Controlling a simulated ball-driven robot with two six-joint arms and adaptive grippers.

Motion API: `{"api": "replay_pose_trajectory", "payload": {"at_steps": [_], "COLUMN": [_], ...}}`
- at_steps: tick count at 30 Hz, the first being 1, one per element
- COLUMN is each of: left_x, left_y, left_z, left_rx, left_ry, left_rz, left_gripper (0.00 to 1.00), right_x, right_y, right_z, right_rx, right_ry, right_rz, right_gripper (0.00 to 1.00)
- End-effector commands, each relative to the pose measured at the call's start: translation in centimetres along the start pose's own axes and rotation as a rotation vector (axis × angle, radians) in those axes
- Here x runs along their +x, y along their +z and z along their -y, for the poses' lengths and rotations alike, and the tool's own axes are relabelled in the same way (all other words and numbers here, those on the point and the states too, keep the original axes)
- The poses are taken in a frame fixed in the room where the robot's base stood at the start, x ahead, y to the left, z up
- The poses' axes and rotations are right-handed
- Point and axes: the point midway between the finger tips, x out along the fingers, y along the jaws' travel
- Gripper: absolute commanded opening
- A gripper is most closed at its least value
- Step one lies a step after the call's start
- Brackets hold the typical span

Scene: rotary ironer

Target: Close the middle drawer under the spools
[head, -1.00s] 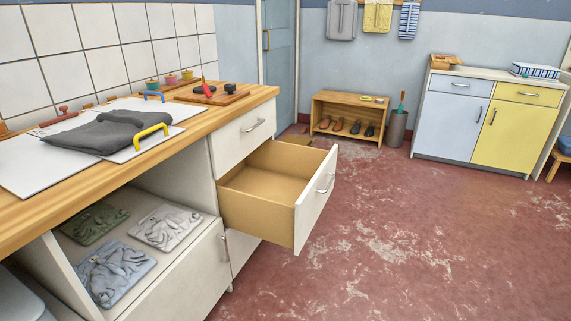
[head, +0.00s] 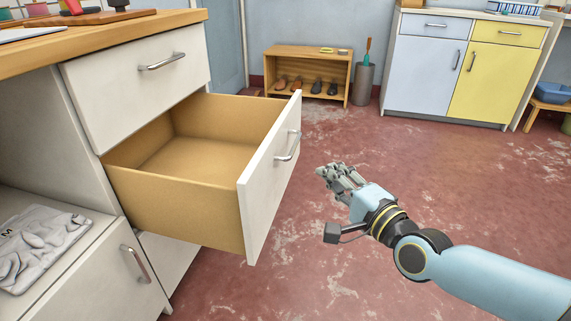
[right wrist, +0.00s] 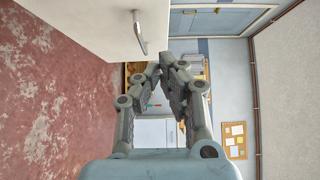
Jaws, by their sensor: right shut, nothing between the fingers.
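The middle drawer (head: 268,185) is pulled well out of the wooden-topped counter, under a shut top drawer (head: 140,85). Its box is empty, and its white front carries a metal bar handle (head: 288,147). My right gripper (head: 325,171) is shut and empty, to the right of the drawer front and apart from it. In the right wrist view, the drawer front (right wrist: 95,18) and its handle (right wrist: 139,35) show at the upper left, beside the shut fingers (right wrist: 164,66). Spools (head: 38,8) are partly cut off at the top left. My left gripper is out of view.
A cubby with folded grey cloth (head: 40,245) and a lower door with a handle (head: 135,263) lie below left. A shoe rack (head: 308,75), a grey bin (head: 364,84) and a blue-yellow cabinet (head: 428,65) stand along the back. The red floor right of the drawer is clear.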

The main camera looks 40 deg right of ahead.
Motion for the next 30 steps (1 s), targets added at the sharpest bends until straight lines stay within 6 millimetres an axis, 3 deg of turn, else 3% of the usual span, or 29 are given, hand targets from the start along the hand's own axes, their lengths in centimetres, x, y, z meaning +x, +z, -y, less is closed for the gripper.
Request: {"api": "replay_pose_trajectory", "payload": {"at_steps": [15,21,30], "left_x": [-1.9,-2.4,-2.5], "left_y": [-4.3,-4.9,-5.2], "left_z": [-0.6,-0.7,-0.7], "left_rx": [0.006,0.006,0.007], "left_ry": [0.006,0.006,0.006], "left_rz": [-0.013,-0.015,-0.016], "left_gripper": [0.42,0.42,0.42], "right_x": [10.0,11.7,12.3], "right_y": [0.1,2.2,2.9], "right_z": [0.0,0.0,0.0], "right_rx": [-0.002,-0.002,-0.004], "right_ry": [0.0,0.001,0.002], "right_rz": [0.0,0.0,0.001], "right_gripper": [0.0,0.0,0.0]}}
